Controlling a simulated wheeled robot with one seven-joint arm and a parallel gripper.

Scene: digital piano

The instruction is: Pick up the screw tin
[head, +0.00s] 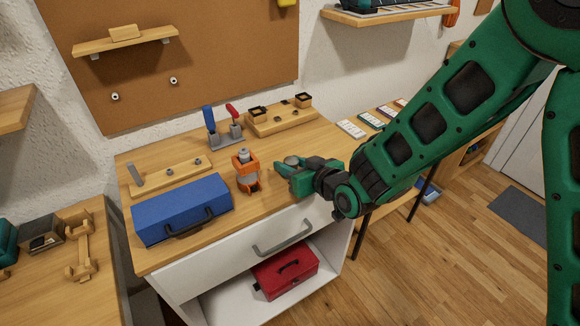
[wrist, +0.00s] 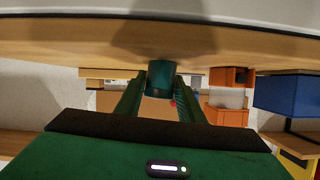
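The screw tin is a small round tin with a grey lid (head: 291,160), standing near the right end of the workbench top. In the wrist view, which shows the scene upside down, it is a dark teal cylinder (wrist: 161,78) against the wooden top. My gripper (head: 288,172) is low over the bench at the tin, coming from the right. In the wrist view its two fingers (wrist: 160,90) are apart, one on each side of the tin, with little visible gap. I see no clear contact. The tin's lower part is hidden by the fingers in the head view.
A tool stand (head: 226,137) and a wooden block with square cups (head: 279,116) are behind. A red box (head: 285,272) sits on the shelf below.

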